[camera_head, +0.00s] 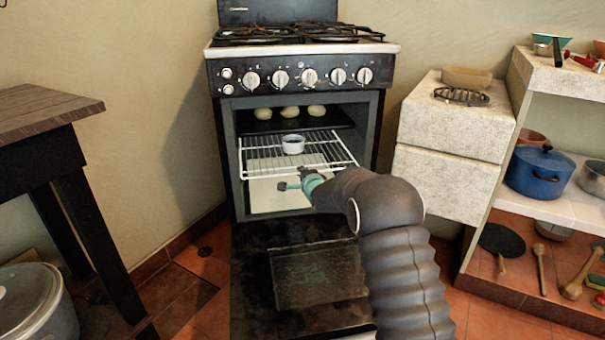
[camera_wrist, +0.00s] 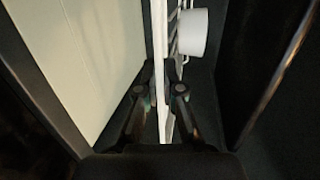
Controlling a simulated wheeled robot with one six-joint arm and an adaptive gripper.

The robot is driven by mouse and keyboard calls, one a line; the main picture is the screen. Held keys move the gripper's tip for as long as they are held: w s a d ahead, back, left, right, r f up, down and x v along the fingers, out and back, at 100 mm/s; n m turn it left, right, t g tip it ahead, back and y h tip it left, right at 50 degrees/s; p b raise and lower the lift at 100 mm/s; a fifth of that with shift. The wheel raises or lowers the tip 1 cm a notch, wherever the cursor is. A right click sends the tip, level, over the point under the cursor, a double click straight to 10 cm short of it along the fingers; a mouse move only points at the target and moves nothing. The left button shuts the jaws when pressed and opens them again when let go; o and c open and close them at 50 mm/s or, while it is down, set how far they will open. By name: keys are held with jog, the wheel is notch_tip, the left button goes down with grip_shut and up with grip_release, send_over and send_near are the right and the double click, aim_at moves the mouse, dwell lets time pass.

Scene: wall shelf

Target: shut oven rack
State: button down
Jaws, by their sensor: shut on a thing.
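The white wire oven rack (camera_head: 262,160) sits partly pulled out of the oven (camera_head: 232,150), roughly level. A small white cup with dark contents (camera_head: 293,144) stands on it. My gripper (camera_head: 308,174) is at the rack's front edge. In the wrist view my gripper (camera_wrist: 166,72) has its fingers on either side of the white front bar (camera_wrist: 160,30) and is shut on it. The cup also shows in the wrist view (camera_wrist: 192,32), beyond the bar. My arm hides part of the rack's front right side.
The oven door (camera_head: 300,275) is folded down open below the rack. A dark tray (camera_head: 262,125) with three pale rolls (camera_head: 290,112) is higher inside the oven. A dark table (camera_head: 40,115) stands left, stone drawers (camera_head: 450,145) right.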

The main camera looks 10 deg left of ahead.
jog(key=c, duration=1.3)
grip_release()
jog(key=shift+w, duration=0.1)
jog(key=v, duration=1.2)
